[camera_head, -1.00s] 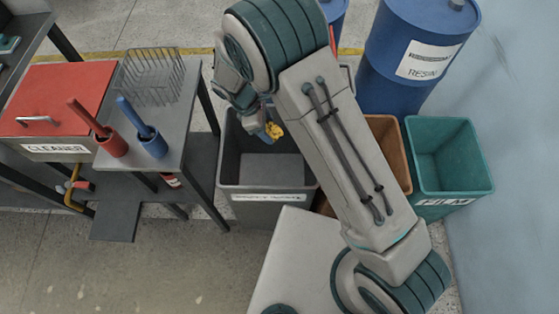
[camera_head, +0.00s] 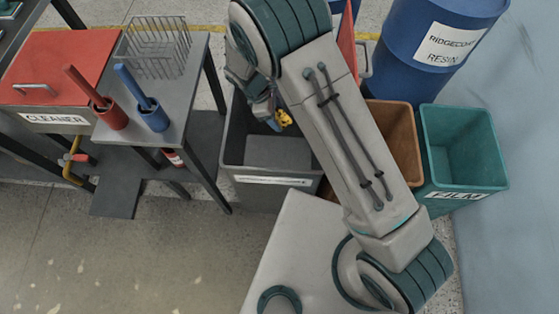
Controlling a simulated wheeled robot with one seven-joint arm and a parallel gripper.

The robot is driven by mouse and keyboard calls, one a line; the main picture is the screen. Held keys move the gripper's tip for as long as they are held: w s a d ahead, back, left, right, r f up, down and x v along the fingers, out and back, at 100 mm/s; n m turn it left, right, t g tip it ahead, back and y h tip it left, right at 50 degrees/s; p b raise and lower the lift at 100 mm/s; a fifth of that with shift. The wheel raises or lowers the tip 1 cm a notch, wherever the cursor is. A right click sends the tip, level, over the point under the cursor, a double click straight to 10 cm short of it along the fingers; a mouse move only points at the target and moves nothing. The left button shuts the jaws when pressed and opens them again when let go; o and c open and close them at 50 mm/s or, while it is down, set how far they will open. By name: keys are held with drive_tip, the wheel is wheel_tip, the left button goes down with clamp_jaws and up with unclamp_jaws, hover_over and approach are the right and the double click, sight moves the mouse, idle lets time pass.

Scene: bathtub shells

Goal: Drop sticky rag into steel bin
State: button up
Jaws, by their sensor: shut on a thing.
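I cannot tell how far the rag is above the bin's rim. My arm hides the bin's right side and part of the gripper.
An orange-brown bin (camera_head: 398,122) and a teal bin (camera_head: 465,150) stand to the right. Blue drums (camera_head: 432,35) stand behind. At left are a small table (camera_head: 180,95) with a wire basket (camera_head: 153,45) and brushes, and a red cleaner box (camera_head: 55,75).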

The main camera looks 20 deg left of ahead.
drive_tip(key=o, duration=1.2)
drive_tip(key=shift+c, duration=0.2)
drive_tip(key=shift+r, duration=0.1)
drive_tip(key=v, duration=1.3)
drive_tip(key=shift+a+r, duration=0.2)
drive_tip(key=shift+r, duration=0.1)
drive_tip(key=shift+s+r, duration=0.1)
